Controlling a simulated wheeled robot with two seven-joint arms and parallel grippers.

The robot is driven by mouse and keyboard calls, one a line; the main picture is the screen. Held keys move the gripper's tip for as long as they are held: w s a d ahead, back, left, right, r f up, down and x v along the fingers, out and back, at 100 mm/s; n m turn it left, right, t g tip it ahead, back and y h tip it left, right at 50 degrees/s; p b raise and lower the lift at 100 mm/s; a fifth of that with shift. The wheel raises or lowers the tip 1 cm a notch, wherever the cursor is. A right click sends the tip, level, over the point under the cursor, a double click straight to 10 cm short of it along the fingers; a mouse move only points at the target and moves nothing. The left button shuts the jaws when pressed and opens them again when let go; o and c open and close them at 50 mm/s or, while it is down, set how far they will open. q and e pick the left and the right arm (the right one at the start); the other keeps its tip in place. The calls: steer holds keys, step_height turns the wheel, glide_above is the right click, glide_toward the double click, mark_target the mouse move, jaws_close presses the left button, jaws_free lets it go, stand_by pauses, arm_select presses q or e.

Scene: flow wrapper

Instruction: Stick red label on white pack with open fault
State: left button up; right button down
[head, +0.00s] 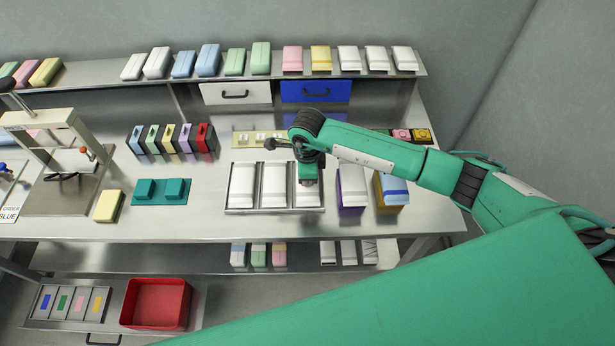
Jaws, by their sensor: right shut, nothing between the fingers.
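Three white packs lie side by side in a metal tray (274,211) on the bench: a left pack (242,186), a middle pack (274,186) and a right pack (308,198). My right gripper (307,178) is shut and empty, low over the upper part of the right pack; I cannot tell whether it touches. The gripper hides part of the right pack. I cannot tell which pack has the open fault. My left gripper is out of view.
A row of coloured holders, with a red one (205,138), stands at the back. A teal block (160,191) and yellow block (108,206) lie left. A red bin (156,304) is below.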

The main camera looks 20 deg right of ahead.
steer(key=shift+s+f+b, duration=0.1)
steer(key=shift+f+b, duration=0.1)
steer(key=shift+b, duration=0.1)
stand_by(1.2)
steer(key=c, duration=1.6)
jaws_free()
steer(key=shift+c, duration=0.2)
steer(key=shift+r, duration=0.15)
steer(key=shift+r, duration=0.3)
step_height(320, 180, up, 13)
steer(key=b, duration=0.3)
steer(key=shift+b, duration=0.4)
